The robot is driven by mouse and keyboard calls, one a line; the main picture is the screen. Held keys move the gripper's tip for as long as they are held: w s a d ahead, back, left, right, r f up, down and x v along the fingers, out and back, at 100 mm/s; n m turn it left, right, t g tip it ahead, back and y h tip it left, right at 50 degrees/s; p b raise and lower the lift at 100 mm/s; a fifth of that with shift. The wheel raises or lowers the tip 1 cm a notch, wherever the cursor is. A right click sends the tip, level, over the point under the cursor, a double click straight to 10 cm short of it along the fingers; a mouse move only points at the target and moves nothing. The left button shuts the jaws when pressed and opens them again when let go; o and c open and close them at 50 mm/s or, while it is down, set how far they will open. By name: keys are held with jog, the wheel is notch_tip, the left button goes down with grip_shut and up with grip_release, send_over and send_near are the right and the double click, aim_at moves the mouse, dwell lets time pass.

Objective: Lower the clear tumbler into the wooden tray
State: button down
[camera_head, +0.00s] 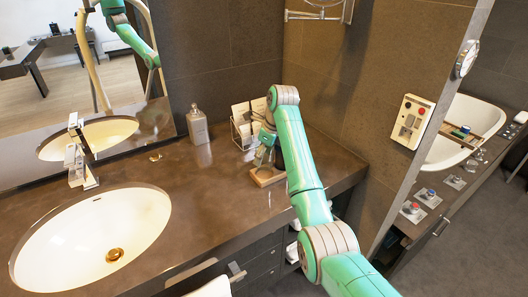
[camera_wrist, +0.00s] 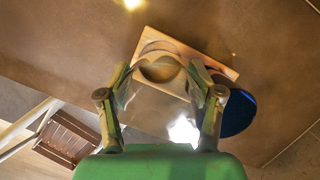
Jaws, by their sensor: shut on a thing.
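The wooden tray (camera_head: 267,179) is a small light-wood piece on the dark counter, below my gripper (camera_head: 265,146). In the wrist view the tray (camera_wrist: 226,71) shows round recesses and lies just beyond the fingertips. My gripper (camera_wrist: 160,76) is shut on the clear tumbler (camera_wrist: 152,104), whose see-through wall lies between the two fingers. The tumbler appears over the tray, its outline overlapping a recess. I cannot tell whether its base touches the wood. In the head view my arm and gripper hide most of the tumbler.
A grey bottle (camera_head: 198,127) and a wire rack with cards (camera_head: 241,122) stand at the back. The sink (camera_head: 92,236) and tap (camera_head: 77,158) are at left. A dark blue round thing (camera_wrist: 239,113) is beside the right finger. Bare counter (camera_head: 215,185) lies left of the tray.

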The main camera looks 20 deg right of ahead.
aim_at(264, 162)
jog(key=shift+f, duration=1.6)
jog(key=shift+c, duration=0.5)
grip_release()
jog(key=shift+v, duration=3.75)
jog(key=shift+s, duration=0.1)
